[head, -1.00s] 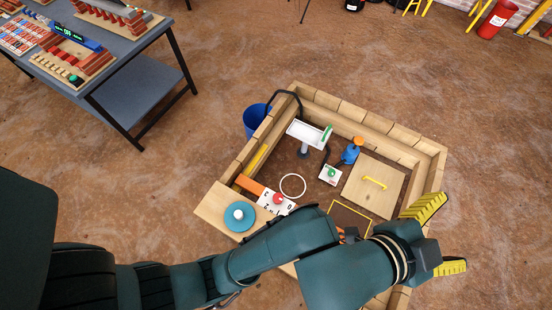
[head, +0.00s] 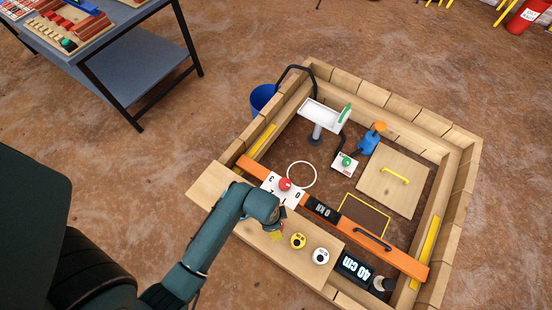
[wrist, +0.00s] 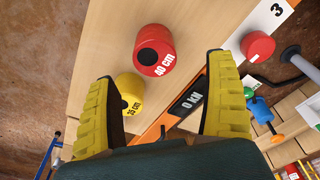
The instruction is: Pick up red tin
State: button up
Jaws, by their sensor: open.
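The tin shows beyond and between the fingertips, not held.
A white tin (head: 320,256) stands farther along the plank. An orange beam (head: 400,262) with a "0 kN" display crosses the timber-framed pit beside it. A red knob (head: 285,184) sits on a white numbered plate. A wooden lid (head: 392,181) lies in the pit.

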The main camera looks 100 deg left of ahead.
notch_tip(320, 180, down, 2)
jog(key=shift+w+a+f, duration=0.1)
jog(key=shift+w+f, duration=0.05)
jog(key=shift+f, duration=0.1)
jog(key=f, duration=0.1)
jog(key=f+b, duration=0.1)
jog(key=f, duration=0.1)
jog(key=f+b, duration=0.1)
jog(key=f, duration=0.1)
jog(key=shift+w+d+f, duration=0.15)
jog(key=shift+w+d, duration=0.1)
jog(key=c, duration=1.4)
